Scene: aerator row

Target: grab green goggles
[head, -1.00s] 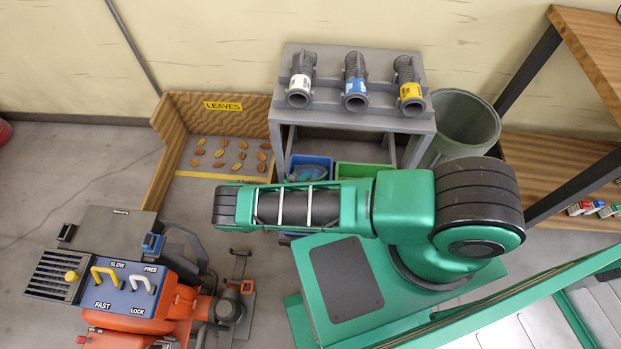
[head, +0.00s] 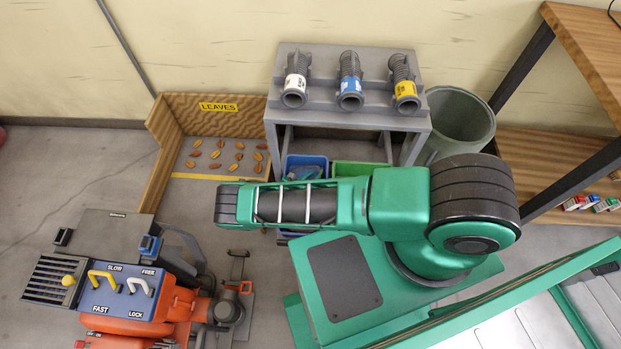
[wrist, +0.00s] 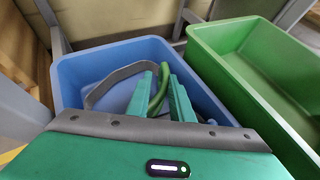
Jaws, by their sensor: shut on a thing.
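The green goggles (wrist: 162,80) show in the wrist view inside the blue bin (wrist: 72,72). A bit of curved green frame stands between my fingers, with a grey strap (wrist: 98,93) looping to the left. My gripper (wrist: 157,88) reaches down into the bin, its teal fingers shut on the green frame. The lower part of the goggles is hidden by the fingers and my wrist. In the head view the blue bin (head: 309,160) sits under the grey bench, and my arm hides the gripper.
A green bin (wrist: 235,42) stands right beside the blue one and looks empty. The grey bench (head: 440,120) with several hoses stands over the bins. A grey barrel (head: 465,112) is to its right, a wooden leaves box (head: 155,150) to its left. An orange machine (head: 150,325) is at lower left.

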